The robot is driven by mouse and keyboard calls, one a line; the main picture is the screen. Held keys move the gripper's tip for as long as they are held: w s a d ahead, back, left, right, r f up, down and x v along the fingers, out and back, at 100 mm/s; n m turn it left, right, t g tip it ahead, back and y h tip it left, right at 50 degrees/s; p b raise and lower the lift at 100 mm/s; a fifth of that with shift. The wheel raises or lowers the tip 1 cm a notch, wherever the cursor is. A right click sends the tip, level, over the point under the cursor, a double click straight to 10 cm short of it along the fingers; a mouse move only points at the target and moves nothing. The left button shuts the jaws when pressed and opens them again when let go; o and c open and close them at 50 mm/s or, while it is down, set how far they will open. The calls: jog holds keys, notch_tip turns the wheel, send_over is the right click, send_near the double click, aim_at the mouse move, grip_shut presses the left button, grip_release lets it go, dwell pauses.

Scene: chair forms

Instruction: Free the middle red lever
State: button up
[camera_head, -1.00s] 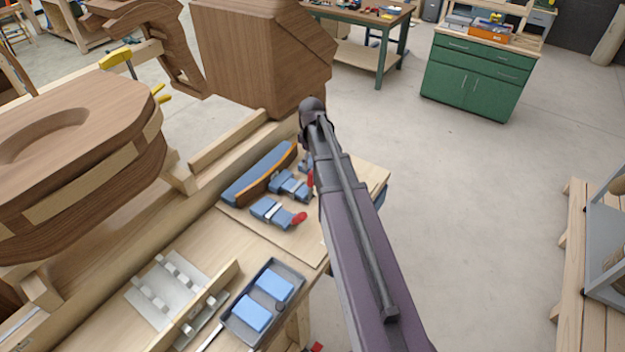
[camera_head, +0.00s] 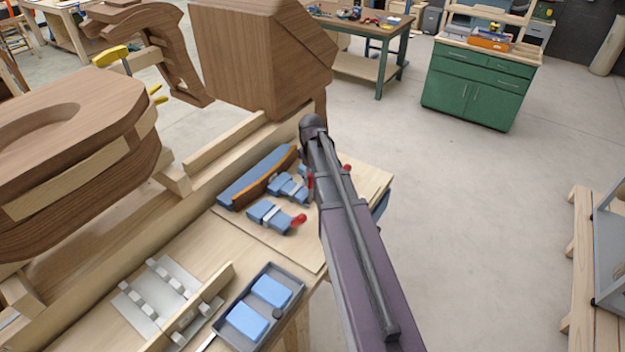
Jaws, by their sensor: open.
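Blue clamps with red levers stand in a row on a board on the bench. The nearest clamp (camera_head: 268,215) has its red lever (camera_head: 299,221) pointing right. The middle clamp (camera_head: 287,187) has the middle red lever (camera_head: 310,183) at its right end, partly covered by my arm. A far red lever (camera_head: 347,168) peeks out right of my arm; its clamp is mostly hidden.
A grey tray with light blue blocks (camera_head: 272,291) sits at the bench's front edge, beside a metal plate with pegs (camera_head: 155,295). Large wooden chair forms (camera_head: 70,150) stand behind. Open concrete floor (camera_head: 470,220) lies to the right.

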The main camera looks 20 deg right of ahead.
jog(key=shift+f, duration=0.1)
dwell(0.3)
grip_shut()
